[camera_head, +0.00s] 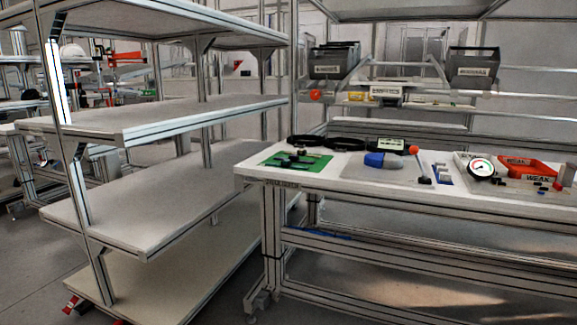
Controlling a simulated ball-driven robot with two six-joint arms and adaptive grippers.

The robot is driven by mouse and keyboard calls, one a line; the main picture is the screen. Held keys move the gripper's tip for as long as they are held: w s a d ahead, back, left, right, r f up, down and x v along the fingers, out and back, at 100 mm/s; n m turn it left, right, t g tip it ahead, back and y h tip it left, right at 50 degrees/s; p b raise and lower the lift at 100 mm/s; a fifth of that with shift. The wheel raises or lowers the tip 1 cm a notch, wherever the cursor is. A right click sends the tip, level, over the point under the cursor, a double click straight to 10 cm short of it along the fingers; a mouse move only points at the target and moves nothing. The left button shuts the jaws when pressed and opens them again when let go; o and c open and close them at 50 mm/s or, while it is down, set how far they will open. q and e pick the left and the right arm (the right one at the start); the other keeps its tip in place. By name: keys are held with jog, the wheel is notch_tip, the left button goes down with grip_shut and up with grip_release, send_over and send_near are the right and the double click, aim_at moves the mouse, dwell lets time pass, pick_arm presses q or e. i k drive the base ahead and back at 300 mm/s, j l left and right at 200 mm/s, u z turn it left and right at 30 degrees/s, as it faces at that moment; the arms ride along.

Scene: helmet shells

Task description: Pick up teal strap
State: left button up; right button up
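I cannot make out a teal strap for certain in the head view. A green mat (318,160) lies at the left end of the white workbench (345,181), with small dark green pieces (290,161) on it. A thin blue strip (318,233) lies lower down, below the bench top. Neither of my grippers is in view.
The bench also holds black rings (340,143), a blue object (382,160), a round gauge (481,168) and a red bin (528,168). An empty multi-level shelf (165,205) stands at left. Grey bins (333,62) sit on the rack behind. Grey floor (30,285) shows at lower left.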

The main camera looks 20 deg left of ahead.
aim_at(286, 163)
jog(key=i+l+u, duration=0.15)
jog(key=i, duration=0.4)
jog(key=i+l+u, duration=0.2)
jog(key=i, duration=0.3)
jog(key=i+l+u, duration=0.15)
jog(key=i, duration=0.35)
jog(key=l, duration=0.1)
